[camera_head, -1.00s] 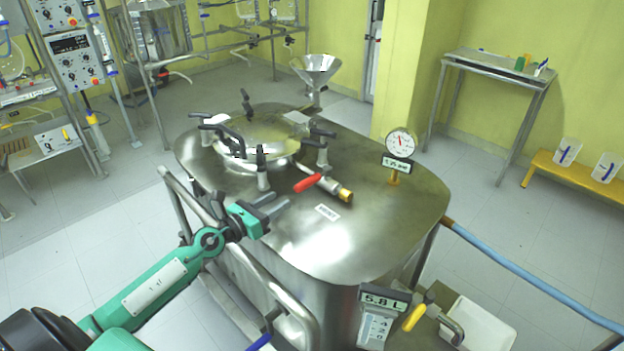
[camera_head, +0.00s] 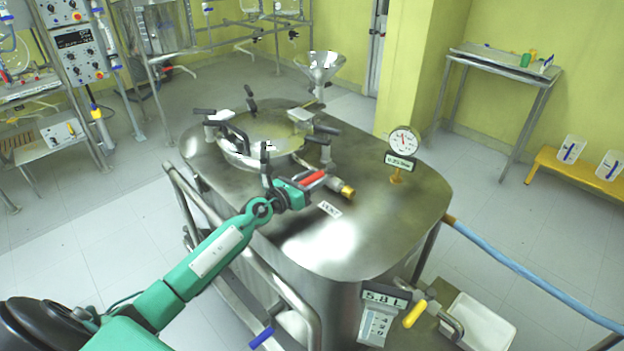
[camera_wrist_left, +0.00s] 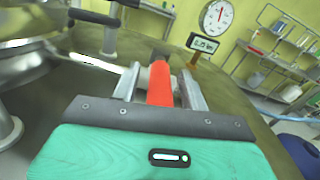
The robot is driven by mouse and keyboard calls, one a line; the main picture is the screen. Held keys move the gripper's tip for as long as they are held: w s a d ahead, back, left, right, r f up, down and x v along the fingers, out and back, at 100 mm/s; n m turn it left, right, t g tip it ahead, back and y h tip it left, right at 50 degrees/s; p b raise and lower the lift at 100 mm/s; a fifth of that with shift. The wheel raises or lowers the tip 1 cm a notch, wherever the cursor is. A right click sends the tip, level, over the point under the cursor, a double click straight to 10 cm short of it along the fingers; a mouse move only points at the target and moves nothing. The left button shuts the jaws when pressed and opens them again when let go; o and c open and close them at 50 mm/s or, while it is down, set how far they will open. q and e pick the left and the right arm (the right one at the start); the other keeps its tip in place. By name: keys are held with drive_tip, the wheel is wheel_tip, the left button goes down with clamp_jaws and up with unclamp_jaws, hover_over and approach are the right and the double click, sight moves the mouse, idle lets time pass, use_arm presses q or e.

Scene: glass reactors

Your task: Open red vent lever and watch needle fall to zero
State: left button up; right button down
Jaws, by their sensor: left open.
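The red vent lever (camera_head: 314,179) is on a short pipe with a brass end (camera_head: 347,191) on top of the steel vessel (camera_head: 400,222). My left gripper (camera_head: 302,184) is open around the lever's handle. In the left wrist view the lever (camera_wrist_left: 160,84) lies between the two fingers (camera_wrist_left: 158,86), with a gap visible on at least one side. The round gauge (camera_head: 404,140) stands on the vessel to the right, and its red needle points roughly upward; it also shows in the left wrist view (camera_wrist_left: 217,15). A small digital display (camera_head: 399,162) sits below it. My right gripper is not in view.
The round hatch (camera_head: 262,140) with several black-handled clamps is just behind my left gripper. A metal rail (camera_head: 258,262) runs along the vessel's near left side. A volume display (camera_head: 386,296) and a yellow-handled valve (camera_head: 415,312) are at the front right.

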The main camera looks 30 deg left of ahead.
use_arm(q)
clamp_jaws()
drive_tip(key=shift+d, duration=0.1)
idle(0.3)
